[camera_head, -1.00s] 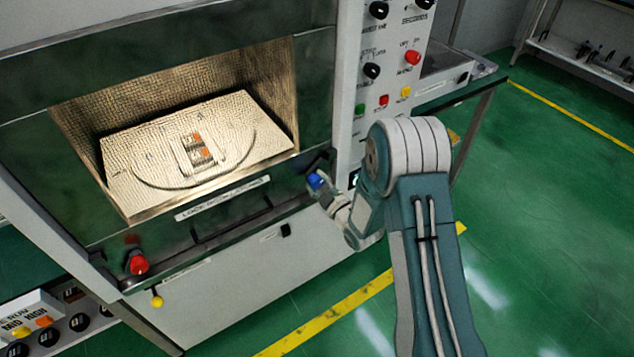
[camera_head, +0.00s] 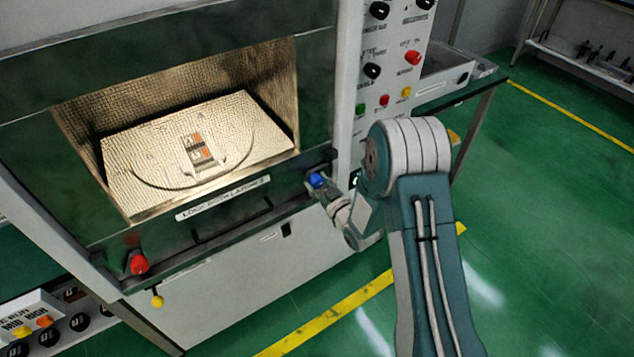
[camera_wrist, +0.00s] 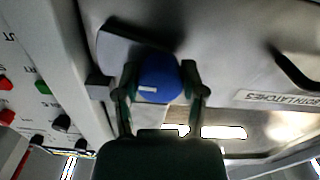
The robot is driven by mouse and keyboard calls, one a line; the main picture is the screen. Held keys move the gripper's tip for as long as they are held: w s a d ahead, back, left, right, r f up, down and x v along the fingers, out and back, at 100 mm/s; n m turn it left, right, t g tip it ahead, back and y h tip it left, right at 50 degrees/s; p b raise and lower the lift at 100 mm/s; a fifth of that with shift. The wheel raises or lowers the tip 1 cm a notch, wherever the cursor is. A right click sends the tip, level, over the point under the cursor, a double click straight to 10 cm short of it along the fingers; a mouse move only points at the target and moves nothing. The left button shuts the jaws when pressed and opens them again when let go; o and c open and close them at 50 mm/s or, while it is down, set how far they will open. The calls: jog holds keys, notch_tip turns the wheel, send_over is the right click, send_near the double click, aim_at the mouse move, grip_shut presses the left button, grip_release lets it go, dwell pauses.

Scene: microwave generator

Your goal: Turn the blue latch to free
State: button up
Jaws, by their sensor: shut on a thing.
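The blue latch (camera_head: 316,180) is a round blue knob at the lower right corner of the microwave front. In the wrist view the blue latch (camera_wrist: 158,78) sits between my two fingers, with a short white mark on its face. My gripper (camera_wrist: 160,92) is shut on it, one finger on each side. In the head view my gripper (camera_head: 328,194) is small and partly hidden by my wrist. A red latch (camera_head: 138,263) is at the lower left corner of the front.
A label strip (camera_head: 222,198) runs below the open-looking lit chamber (camera_head: 120,195). A control panel (camera_head: 385,75) with knobs and buttons stands just right of the blue latch. The green floor at right is clear.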

jog(key=m, duration=0.5)
jog(key=shift+s+f+m, duration=0.1)
jog(key=shift+f+m, duration=0.1)
jog(key=shift+m, duration=0.1)
jog(key=m, duration=0.5)
jog(key=shift+m, duration=0.3)
jog(key=o, duration=1.2)
jog(key=shift+c, duration=0.2)
jog(key=shift+r, duration=0.15)
